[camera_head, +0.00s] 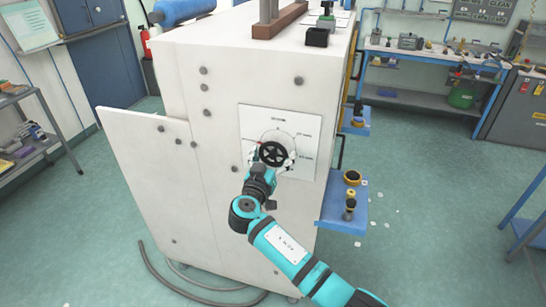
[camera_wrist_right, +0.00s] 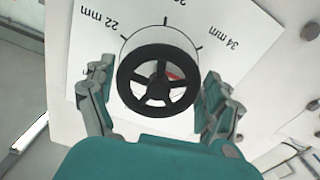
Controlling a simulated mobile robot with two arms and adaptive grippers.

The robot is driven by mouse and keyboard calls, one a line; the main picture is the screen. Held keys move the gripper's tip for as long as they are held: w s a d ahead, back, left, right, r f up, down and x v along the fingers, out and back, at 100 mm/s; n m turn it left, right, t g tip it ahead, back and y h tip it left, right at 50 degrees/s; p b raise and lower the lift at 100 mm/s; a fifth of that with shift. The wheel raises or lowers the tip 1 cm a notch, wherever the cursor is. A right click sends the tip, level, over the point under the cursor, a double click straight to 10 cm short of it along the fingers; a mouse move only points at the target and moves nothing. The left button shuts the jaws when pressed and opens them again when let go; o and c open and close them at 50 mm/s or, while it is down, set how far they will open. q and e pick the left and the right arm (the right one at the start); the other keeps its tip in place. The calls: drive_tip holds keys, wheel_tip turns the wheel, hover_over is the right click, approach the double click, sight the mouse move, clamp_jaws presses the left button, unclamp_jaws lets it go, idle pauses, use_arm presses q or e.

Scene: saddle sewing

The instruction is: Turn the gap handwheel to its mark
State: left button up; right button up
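The black gap handwheel (camera_head: 273,153) sits on a white scale plate (camera_head: 308,119) on the front of the big white machine. In the right wrist view the handwheel (camera_wrist_right: 158,80) shows its spokes, and a bit of red shows behind them. Tick marks and labels such as "22 mm" and "34 mm" surround it on the plate (camera_wrist_right: 82,62). My right gripper (camera_wrist_right: 157,90) is open, with one finger on each side of the wheel rim. A narrow gap seems to show at both sides; contact is not clear. My left gripper is out of view.
A blue shelf (camera_head: 340,222) with small items juts from the machine's right side, near my right arm. A white panel (camera_head: 140,170) stands out at left. Hoses lie on the floor in front.

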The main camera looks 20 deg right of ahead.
drive_tip(key=c, duration=0.6)
drive_tip(key=shift+f, duration=0.1)
drive_tip(key=shift+f+n+b, duration=0.1)
drive_tip(key=shift+n+b, duration=0.85)
drive_tip(key=shift+n, duration=0.35)
drive_tip(key=n, duration=0.2)
drive_tip(key=shift+d+n+b, duration=0.1)
drive_tip(key=shift+n+b, duration=0.2)
drive_tip(key=shift+b, duration=0.05)
drive_tip(key=shift+s+n, duration=0.1)
drive_tip(key=shift+n, duration=1.8)
drive_tip(key=o, duration=1)
drive_tip(key=shift+r, duration=0.25)
